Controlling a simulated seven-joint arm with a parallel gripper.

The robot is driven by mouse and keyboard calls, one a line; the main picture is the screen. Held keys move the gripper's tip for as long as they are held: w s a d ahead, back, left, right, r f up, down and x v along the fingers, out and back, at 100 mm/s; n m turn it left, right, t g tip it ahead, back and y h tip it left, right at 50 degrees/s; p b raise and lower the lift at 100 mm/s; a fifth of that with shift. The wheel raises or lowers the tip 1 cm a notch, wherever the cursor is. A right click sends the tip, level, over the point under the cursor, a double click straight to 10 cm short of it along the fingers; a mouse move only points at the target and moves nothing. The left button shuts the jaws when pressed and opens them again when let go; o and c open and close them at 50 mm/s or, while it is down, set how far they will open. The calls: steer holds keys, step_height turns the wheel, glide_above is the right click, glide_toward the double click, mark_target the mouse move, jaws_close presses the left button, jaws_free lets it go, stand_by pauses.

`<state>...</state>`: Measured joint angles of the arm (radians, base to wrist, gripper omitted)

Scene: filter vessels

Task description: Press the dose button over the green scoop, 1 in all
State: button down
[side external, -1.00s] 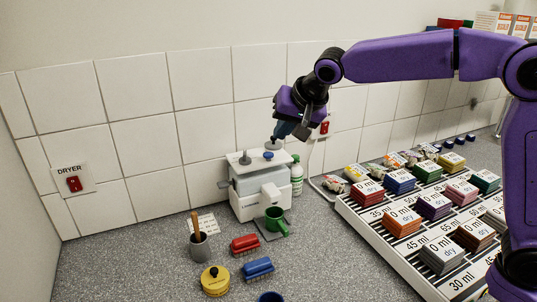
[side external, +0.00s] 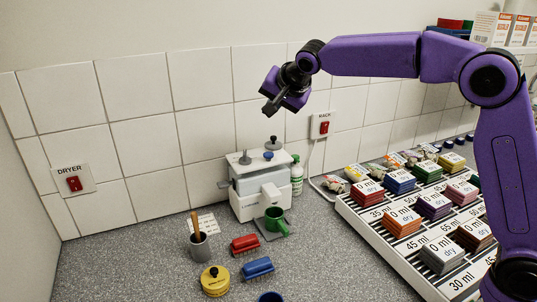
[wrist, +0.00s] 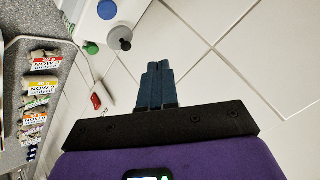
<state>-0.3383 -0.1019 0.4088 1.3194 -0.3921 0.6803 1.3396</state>
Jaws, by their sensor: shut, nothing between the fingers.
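The white dispenser (side external: 246,192) stands against the tiled wall in the side view. A blue button (side external: 268,156) sits on its top, above the spout side, and also shows at the top of the wrist view (wrist: 107,9). The green scoop (side external: 275,214) stands below the spout, on a small grey plate. My gripper (side external: 267,109) is shut and empty, raised well above the dispenser and apart from it. In the wrist view its blue fingers (wrist: 158,66) are together, with the dispenser's top corner beyond them. The scoop cannot be made out for certain there.
The packet rack (side external: 375,240) fills the right. Brushes and a yellow tin (side external: 215,281) lie in front.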

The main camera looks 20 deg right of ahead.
mark_target(271, 155)
steer(key=shift+f, duration=4.35)
steer(key=shift+f, duration=0.2)
steer(key=shift+f, duration=0.2)
steer(key=shift+f, duration=0.7)
steer(key=shift+r, duration=1.1)
steer(key=shift+r, duration=2.55)
steer(key=shift+s, duration=0.1)
